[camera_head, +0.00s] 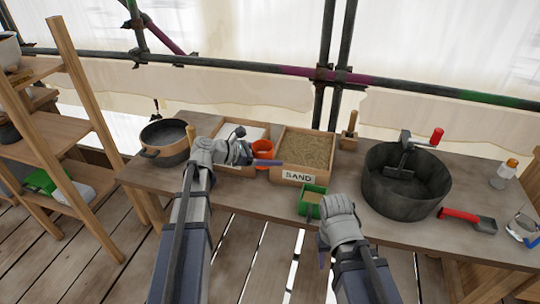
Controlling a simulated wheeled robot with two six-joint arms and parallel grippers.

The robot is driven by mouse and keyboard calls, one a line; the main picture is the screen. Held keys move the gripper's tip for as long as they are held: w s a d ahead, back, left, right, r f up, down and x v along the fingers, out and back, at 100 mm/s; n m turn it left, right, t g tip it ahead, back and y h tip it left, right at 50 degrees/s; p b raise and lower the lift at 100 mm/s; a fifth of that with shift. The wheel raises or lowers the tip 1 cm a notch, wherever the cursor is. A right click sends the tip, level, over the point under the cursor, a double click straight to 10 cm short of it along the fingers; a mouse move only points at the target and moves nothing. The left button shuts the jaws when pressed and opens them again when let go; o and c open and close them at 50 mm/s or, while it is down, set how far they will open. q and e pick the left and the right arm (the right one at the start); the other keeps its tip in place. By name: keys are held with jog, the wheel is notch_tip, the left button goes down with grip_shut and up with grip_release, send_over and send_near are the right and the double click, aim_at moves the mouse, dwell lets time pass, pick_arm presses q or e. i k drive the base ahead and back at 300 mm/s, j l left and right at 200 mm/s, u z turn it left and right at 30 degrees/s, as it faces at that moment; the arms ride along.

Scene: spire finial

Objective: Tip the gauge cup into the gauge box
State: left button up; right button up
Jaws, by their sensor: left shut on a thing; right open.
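An orange cup (263,147), which I take for the gauge cup, is at the tips of my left gripper (250,154). My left gripper is shut on it over the front edge of the wooden trays; the contact is partly hidden, and I cannot tell the cup's tilt or contents. A small green box (308,206), likely the gauge box, sits on the bench in front of the SAND tray, with a sand-coloured patch inside. It is to the right of and nearer than the cup. My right gripper (328,240) is open, close to the right of the green box; its fingers are mostly hidden.
The SAND tray (286,170) and a tray of white material (222,129) stand behind. A pot (164,155) is at left.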

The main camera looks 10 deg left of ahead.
aim_at(310, 197)
jog(key=l+u, duration=0.1)
jog(key=l, duration=1.4)
jog(key=i+l, duration=0.15)
jog(key=l, duration=0.25)
